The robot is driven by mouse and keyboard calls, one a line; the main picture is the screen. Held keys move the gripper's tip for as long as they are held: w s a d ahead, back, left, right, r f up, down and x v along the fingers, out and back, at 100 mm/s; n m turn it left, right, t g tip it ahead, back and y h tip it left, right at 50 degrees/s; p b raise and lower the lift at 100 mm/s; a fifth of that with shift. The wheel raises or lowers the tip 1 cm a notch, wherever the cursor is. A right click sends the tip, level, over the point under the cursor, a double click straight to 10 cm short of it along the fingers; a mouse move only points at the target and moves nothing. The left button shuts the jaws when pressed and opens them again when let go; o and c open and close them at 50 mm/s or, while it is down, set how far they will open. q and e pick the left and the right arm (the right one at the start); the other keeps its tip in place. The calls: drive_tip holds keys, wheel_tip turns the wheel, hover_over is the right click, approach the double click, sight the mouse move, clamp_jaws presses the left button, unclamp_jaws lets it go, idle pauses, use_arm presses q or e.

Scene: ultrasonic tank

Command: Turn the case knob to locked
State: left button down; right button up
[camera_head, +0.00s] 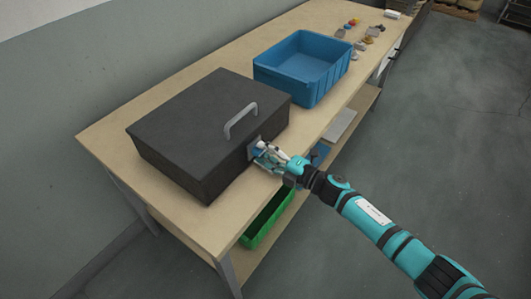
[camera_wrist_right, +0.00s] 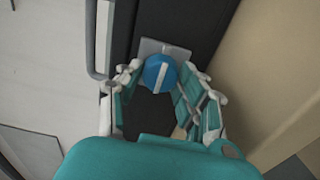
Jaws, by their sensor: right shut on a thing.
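A black case (camera_head: 195,125) with a grey handle (camera_head: 240,120) stands on the wooden table, its lid down. Its knob is on the front side, mostly hidden behind my right gripper (camera_head: 262,151) in the head view. In the right wrist view the round blue knob (camera_wrist_right: 159,72) has a white line across it, slightly tilted from upright, and sits on a grey plate (camera_wrist_right: 163,46). My right gripper (camera_wrist_right: 162,78) has its fingers on both sides of the knob and is shut on it. My left gripper is not in view.
A blue bin (camera_head: 305,63) stands on the table behind the case, with several small items beyond it. A green tray (camera_head: 268,217) sits on the shelf below. The floor on the right is clear.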

drive_tip(key=o, duration=1.2)
drive_tip(key=shift+c, duration=0.2)
drive_tip(key=shift+d, duration=0.15)
drive_tip(key=v, duration=1.2)
